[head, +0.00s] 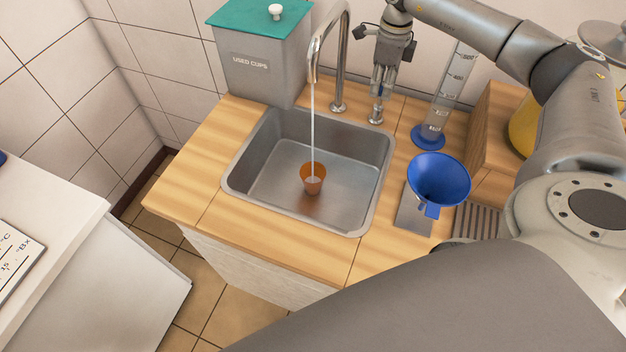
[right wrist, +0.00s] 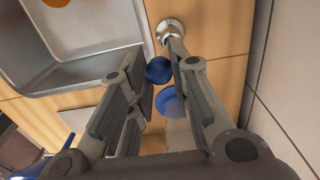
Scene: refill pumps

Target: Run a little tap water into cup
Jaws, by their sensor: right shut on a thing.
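An orange cup (head: 313,182) stands upright on the floor of the steel sink (head: 265,165); a thin stream of water (head: 313,130) falls from the tap spout (head: 318,60) into it. The cup's edge also shows at the top of the right wrist view (right wrist: 62,4). The tap lever (head: 376,112) stands right of the spout on the counter and has a blue knob (right wrist: 159,70). My right gripper (head: 381,88) is shut on the blue knob, its fingers on either side, partly hiding it. My left gripper is not in view.
A grey used-cups bin (head: 255,75) with a green lid stands left of the tap. A measuring cylinder (head: 445,95) with a blue base and a blue funnel (head: 438,180) stand right of the sink. A wooden box (head: 493,130) is further right. The counter's front left is bare.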

